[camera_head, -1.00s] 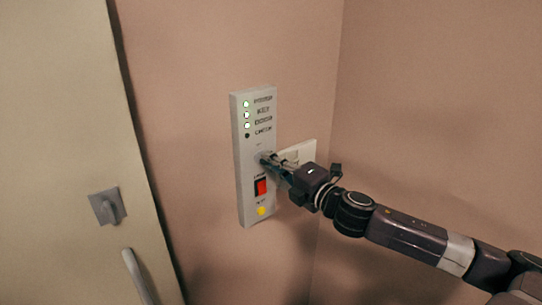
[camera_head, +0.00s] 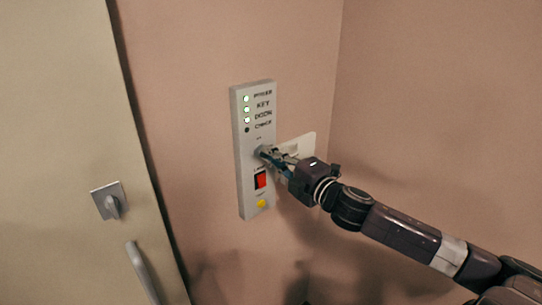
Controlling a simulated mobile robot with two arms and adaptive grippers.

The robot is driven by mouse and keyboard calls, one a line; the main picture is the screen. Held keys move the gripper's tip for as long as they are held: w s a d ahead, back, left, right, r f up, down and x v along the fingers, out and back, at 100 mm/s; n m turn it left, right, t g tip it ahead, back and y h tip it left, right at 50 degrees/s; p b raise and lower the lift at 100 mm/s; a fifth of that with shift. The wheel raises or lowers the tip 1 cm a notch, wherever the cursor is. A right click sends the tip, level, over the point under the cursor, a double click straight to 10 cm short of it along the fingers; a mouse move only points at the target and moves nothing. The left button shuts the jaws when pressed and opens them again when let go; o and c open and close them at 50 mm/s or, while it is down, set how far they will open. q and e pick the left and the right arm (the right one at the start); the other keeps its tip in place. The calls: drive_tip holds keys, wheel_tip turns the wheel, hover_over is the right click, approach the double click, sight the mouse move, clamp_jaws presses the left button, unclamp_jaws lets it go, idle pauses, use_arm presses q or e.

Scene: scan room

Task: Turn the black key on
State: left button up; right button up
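A pale control panel (camera_head: 243,185) is mounted on the pinkish wall. The lights beside its POWER, KEY and DOOR labels glow; the one beside CHECK is dark. My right gripper (camera_head: 266,153) is at the key position in the middle of the panel, with its fingertips at the panel face. The black key is mostly hidden by the fingers, so I cannot tell its angle or whether the fingers grip it. My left gripper does not show.
A red switch (camera_head: 260,180) and a yellow button (camera_head: 262,203) sit below the fingers. A white wall plate (camera_head: 305,145) is behind the gripper, near the room corner. A cream door (camera_head: 60,150) with a lock plate (camera_head: 109,201) and a handle (camera_head: 141,271) stands at left.

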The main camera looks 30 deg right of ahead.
drive_tip(key=o, duration=0.4)
drive_tip(key=shift+o, duration=0.2)
drive_tip(key=shift+s, duration=0.1)
drive_tip(key=s, duration=1.2)
drive_tip(key=shift+d, duration=0.45)
drive_tip(key=shift+w+f, duration=0.1)
